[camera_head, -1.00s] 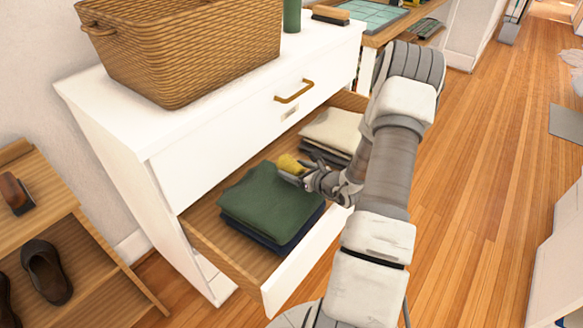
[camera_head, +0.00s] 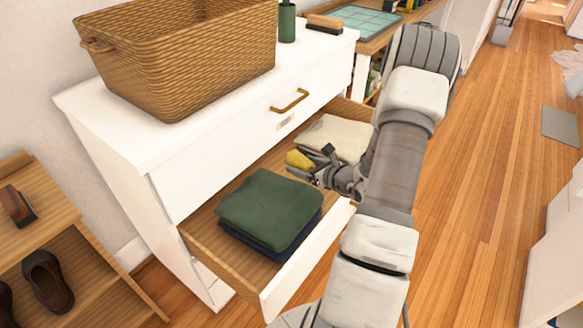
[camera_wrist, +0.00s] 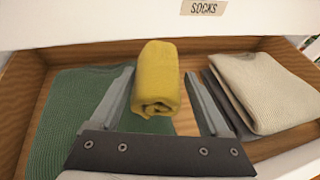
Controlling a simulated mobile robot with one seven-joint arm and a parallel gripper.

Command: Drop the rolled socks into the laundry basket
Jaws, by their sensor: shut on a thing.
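The yellow rolled socks (camera_head: 299,160) are between the two fingers of my gripper (camera_head: 318,166), over the open drawer. In the wrist view the socks (camera_wrist: 157,75) sit between the fingertips, and my gripper (camera_wrist: 158,92) is shut on them. I cannot tell how far they are above the drawer floor. The woven laundry basket (camera_head: 185,60) stands on top of the white dresser, up and left of my gripper in the head view. Its inside is mostly hidden, and it is outside the wrist view.
The open drawer (camera_head: 295,281) holds folded green clothing (camera_head: 268,207) and beige clothing (camera_head: 338,138). A label reading "SOCKS" (camera_wrist: 204,7) is above it. A green bottle (camera_head: 287,22) and a brush (camera_head: 324,23) stand near the basket.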

